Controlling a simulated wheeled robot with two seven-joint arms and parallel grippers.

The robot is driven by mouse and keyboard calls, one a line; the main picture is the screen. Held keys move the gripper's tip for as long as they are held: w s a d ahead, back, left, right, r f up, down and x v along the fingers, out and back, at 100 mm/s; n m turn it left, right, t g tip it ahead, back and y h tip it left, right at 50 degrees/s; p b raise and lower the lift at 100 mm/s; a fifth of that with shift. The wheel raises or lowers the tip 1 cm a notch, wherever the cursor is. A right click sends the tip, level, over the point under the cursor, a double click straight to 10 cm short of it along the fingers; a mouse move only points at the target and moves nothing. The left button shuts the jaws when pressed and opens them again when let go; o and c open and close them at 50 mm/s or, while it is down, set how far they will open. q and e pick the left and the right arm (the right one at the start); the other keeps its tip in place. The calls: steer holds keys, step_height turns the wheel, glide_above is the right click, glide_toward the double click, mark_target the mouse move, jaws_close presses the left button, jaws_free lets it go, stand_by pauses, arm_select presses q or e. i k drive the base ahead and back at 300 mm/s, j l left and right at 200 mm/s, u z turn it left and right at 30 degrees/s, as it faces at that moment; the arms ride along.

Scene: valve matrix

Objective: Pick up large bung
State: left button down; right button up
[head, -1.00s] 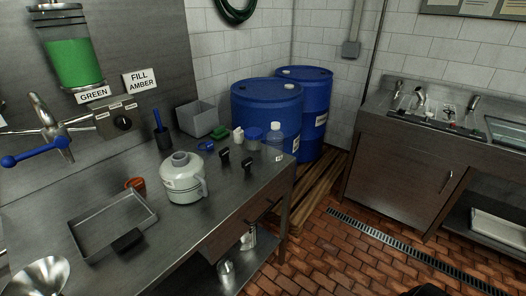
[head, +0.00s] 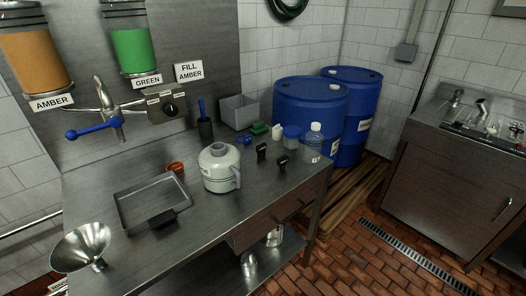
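Neither of my grippers is in view. On the steel bench stand two small black pieces with T-shaped tops, a left one (head: 262,152) and a right one (head: 282,164), to the right of a pale jug (head: 219,168). They look like bungs; the right one seems slightly nearer, and I cannot tell for sure which is larger. A small orange-brown round piece (head: 175,168) sits behind the jug's left side, partly hidden; I cannot tell whether it is a bung or a cup.
The bench (head: 215,215) also holds a shallow tray (head: 152,200), a funnel (head: 82,246), a grey bin (head: 240,111), a clear bottle (head: 313,143) and a blue-lidded jar (head: 291,138). A tap with a blue lever (head: 85,133) overhangs the back. Blue drums (head: 310,115) stand beyond.

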mark_target(261, 149)
steer(key=u, duration=0.55)
steer(key=i+l+u, duration=0.15)
steer(key=l+u, duration=1.15)
